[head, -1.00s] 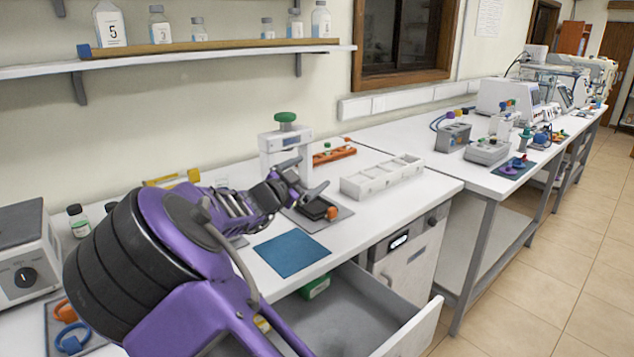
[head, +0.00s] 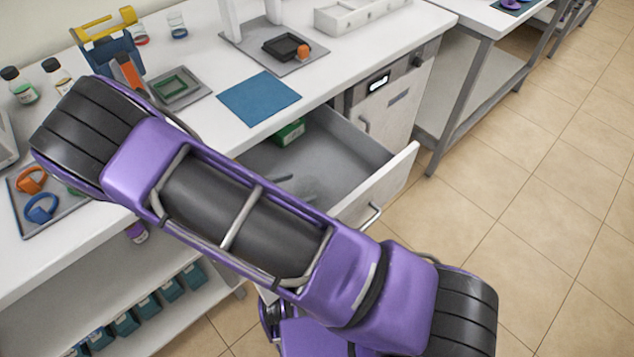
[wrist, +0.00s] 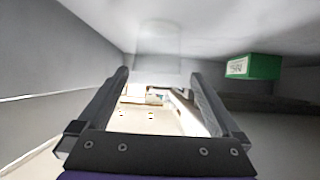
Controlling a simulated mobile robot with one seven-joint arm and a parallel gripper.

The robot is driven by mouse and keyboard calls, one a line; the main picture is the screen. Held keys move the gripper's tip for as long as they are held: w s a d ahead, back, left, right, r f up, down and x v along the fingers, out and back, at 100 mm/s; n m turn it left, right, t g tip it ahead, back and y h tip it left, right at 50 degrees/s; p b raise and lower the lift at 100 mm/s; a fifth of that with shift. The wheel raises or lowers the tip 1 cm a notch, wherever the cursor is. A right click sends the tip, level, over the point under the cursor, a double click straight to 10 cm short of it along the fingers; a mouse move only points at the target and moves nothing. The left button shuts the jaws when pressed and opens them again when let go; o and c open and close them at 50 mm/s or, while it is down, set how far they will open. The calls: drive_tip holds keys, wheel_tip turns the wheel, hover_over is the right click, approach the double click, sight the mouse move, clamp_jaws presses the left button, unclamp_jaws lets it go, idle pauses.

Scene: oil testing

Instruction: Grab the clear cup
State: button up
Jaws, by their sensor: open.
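A faint clear cup (wrist: 160,42) shows in the wrist view, straight ahead of my gripper against the pale grey drawer floor. Its outline is hard to make out. In the head view, a see-through shape (head: 297,187) that looks like the cup lies in the open drawer, partly hidden by my arm. My gripper (wrist: 160,76) is open, its two fingers spread apart with nothing visible held between them. The cup appears beyond the fingertips.
The open drawer (head: 405,165) also holds a green box (head: 290,132), seen at the right in the wrist view (wrist: 254,66). Above it, the bench carries a blue mat (head: 258,97), a grey tray (head: 178,88) and small glass vessels (head: 177,26). Floor is clear at the right.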

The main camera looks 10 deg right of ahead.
sight(315, 184)
drive_tip(key=shift+s+a+f, duration=0.15)
drive_tip(key=shift+a+f, duration=0.05)
drive_tip(key=shift+d+f, duration=0.1)
drive_tip(key=shift+f, duration=0.05)
drive_tip(key=x, duration=0.7)
drive_tip(key=shift+d, duration=0.15)
drive_tip(key=shift+c, duration=0.2)
drive_tip(key=shift+s, duration=0.1)
drive_tip(key=c, duration=1.2)
drive_tip(key=shift+r, duration=0.25)
